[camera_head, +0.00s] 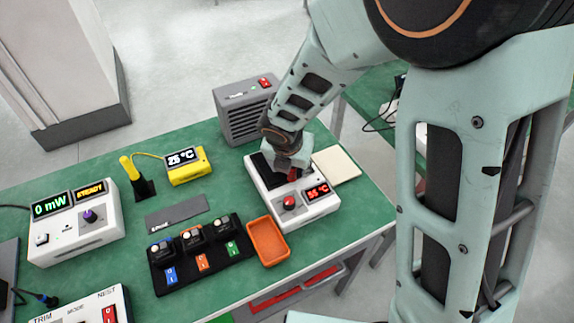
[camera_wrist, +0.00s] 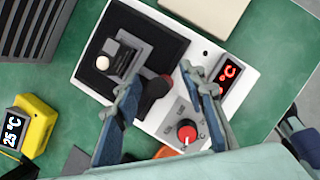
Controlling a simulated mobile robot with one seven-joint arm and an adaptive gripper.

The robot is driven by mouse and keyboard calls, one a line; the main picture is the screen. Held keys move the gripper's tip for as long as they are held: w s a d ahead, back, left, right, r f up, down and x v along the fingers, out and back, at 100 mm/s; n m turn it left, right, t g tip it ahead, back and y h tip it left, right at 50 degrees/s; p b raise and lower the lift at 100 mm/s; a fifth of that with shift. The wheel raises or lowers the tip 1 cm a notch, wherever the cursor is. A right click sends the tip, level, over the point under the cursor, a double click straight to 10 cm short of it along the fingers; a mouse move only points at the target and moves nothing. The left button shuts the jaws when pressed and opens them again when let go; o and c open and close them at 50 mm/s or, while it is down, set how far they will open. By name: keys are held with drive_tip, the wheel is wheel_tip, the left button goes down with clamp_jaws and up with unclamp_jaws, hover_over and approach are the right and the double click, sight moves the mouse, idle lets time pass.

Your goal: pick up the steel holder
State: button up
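The steel holder (camera_wrist: 126,58), a grey metal block with a round white knob, sits on the black plate of a white heater box in the wrist view. A dark handle with a reddish end (camera_wrist: 157,86) extends from it toward my gripper. My gripper (camera_wrist: 159,82) is open above the heater, its two blue-grey fingers on either side of the handle. I cannot tell whether a finger touches it. In the head view my gripper (camera_head: 290,172) is over the heater's black plate and hides most of the holder.
The white heater box (camera_head: 318,212) has a red knob and a display reading 55 °C. An orange tray (camera_head: 268,257), a black rack (camera_head: 165,283) with several modules, a yellow 25 °C meter (camera_head: 187,177), a grey vented box (camera_head: 243,122) and a cream pad (camera_head: 337,166) stand nearby.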

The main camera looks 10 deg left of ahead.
clamp_jaws()
drive_tip(key=shift+r, duration=0.15)
